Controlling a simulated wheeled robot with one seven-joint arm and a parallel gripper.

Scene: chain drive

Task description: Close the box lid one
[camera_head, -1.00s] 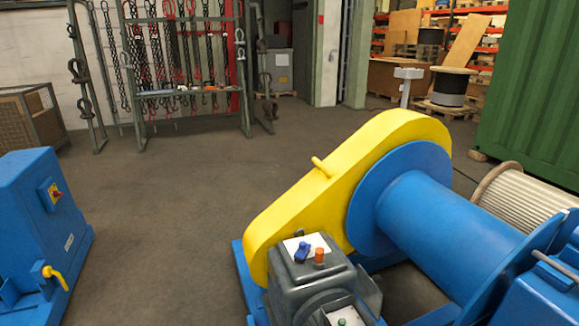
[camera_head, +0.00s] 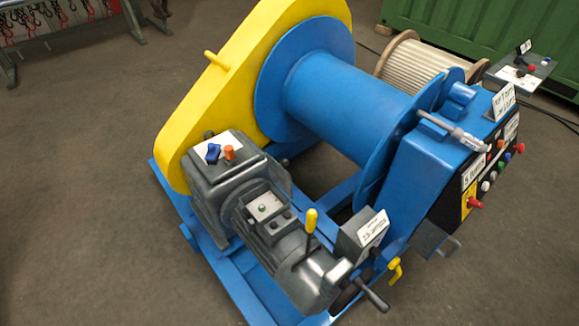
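A blue winch drum (camera_head: 345,95) with a yellow chain guard (camera_head: 240,60) stands on a blue frame. In front of the guard is a dark grey gearbox and motor (camera_head: 225,190). A small grey box (camera_head: 265,208) with a light face and a green button sits on the motor. A grey box (camera_head: 358,232) with a white label stands right of the motor. I cannot tell which part is box lid one, or whether a lid is open. My gripper is not in view.
A blue control cabinet (camera_head: 420,160) with coloured buttons stands at the right of the drum. A yellow lever (camera_head: 311,222) rises beside the motor. A rope reel (camera_head: 425,68) and green container (camera_head: 480,30) lie behind. Floor (camera_head: 80,190) at the left is clear.

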